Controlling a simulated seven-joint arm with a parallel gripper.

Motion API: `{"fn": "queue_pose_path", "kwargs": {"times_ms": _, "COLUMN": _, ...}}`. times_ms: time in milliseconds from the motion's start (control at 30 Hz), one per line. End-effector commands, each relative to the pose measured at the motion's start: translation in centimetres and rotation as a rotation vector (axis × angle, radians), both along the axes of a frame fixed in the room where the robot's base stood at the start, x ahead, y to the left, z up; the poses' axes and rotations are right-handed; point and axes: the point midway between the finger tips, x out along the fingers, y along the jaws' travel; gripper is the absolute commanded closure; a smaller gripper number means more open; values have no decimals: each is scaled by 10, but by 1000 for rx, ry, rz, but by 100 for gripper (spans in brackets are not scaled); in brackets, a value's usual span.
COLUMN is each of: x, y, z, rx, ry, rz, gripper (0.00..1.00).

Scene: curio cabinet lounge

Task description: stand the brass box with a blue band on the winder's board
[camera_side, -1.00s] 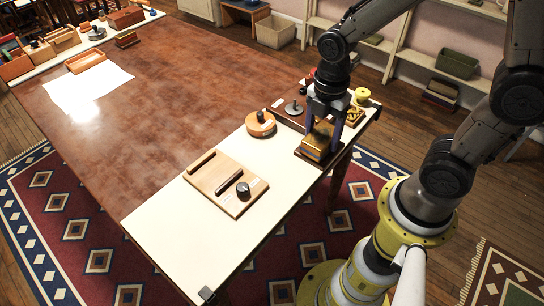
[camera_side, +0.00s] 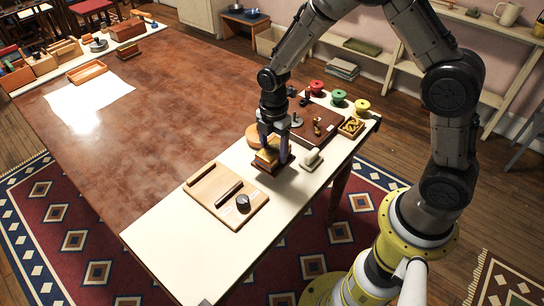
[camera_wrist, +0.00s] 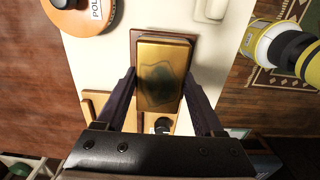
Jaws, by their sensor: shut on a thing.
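My gripper (camera_side: 273,138) is shut on a brass box (camera_side: 267,156), one finger on each side. The wrist view shows the brass top of the box (camera_wrist: 160,75) between the fingers, with a dark brown wooden base showing around it. I cannot make out a blue band. The box looks roughly level above the cream strip; I cannot tell how high. A light wooden board (camera_side: 213,188), likely the winder's board, lies nearer the camera to the left. It carries a raised wooden strip, a dark bar (camera_side: 229,193) and a dark knob (camera_side: 243,203).
A round orange-brown labelled piece (camera_side: 253,134) stands just behind the box; it shows in the wrist view (camera_wrist: 85,14). A small cream block (camera_side: 312,159) is right of it. A dark tray (camera_side: 326,121) and several coloured spools are farther back. The cream strip's near end is clear.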

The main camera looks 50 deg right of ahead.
Motion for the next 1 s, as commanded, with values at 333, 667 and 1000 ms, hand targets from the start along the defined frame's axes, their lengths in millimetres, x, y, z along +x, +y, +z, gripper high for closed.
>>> {"fn": "queue_pose_path", "kwargs": {"times_ms": 333, "x": 5, "y": 0, "z": -35, "rx": 0, "ry": 1, "rz": 0, "gripper": 100}}
{"fn": "queue_pose_path", "kwargs": {"times_ms": 667, "x": 6, "y": 0, "z": -37, "rx": 0, "ry": -2, "rz": 0, "gripper": 100}}
{"fn": "queue_pose_path", "kwargs": {"times_ms": 1000, "x": 5, "y": 0, "z": -40, "rx": 0, "ry": 0, "rz": 0, "gripper": 1}}
